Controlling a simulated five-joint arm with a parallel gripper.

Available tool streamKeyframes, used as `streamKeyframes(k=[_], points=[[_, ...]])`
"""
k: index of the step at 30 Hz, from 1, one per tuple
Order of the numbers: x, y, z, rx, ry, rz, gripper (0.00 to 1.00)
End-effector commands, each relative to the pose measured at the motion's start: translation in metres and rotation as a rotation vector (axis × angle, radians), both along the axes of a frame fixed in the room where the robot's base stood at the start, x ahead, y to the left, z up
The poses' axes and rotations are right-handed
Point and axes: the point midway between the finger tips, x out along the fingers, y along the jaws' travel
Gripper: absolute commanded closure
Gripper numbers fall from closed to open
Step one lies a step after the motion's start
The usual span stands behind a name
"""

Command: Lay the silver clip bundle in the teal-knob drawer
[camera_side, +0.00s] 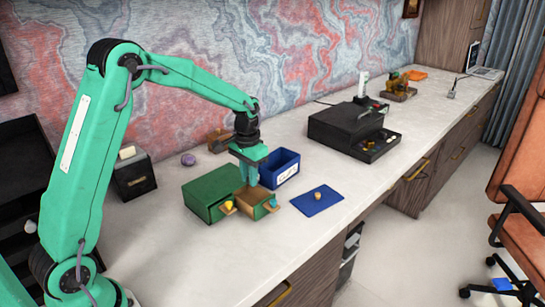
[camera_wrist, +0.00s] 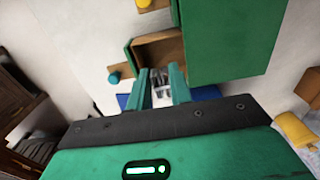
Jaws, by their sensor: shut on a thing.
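The green drawer cabinet (camera_side: 206,196) stands on the white desk, and its green side fills the upper right of the wrist view (camera_wrist: 230,45). The teal-knob drawer (camera_side: 256,201) is pulled out, with its brown interior showing in the wrist view (camera_wrist: 158,48). Its teal knob (camera_side: 272,203) faces front right. My gripper (camera_side: 251,182) points down over this drawer. In the wrist view its teal fingers (camera_wrist: 162,88) are shut on the silver clip bundle (camera_wrist: 160,84). I cannot tell whether the bundle touches the drawer floor. The bundle is hidden in the side view.
A yellow-knob drawer (camera_side: 228,207) is also partly out, beside the teal one. A blue bin (camera_side: 287,172) stands close behind, and a blue mat (camera_side: 314,205) with a small brown item lies to the right. A black unit (camera_side: 335,125) stands farther back. The front desk surface is clear.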

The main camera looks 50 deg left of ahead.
Motion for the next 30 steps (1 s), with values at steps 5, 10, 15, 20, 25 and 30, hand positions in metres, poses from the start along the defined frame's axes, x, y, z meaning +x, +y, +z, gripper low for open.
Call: streamKeyframes(k=[5, 10, 15, 20, 25, 30], points=[[0.0, 0.0, -0.013, 0.0, 0.002, 0.0, 1.0], [0.0, 0.0, -0.025, 0.0, 0.002, 0.0, 1.0], [0.0, 0.0, -0.034, 0.0, 0.002, 0.0, 1.0], [0.0, 0.0, -0.041, 0.0, 0.001, 0.0, 1.0], [0.0, 0.0, -0.043, 0.0, 0.001, 0.0, 1.0], [0.0, 0.0, -0.043, 0.0, 0.001, 0.0, 1.0]])
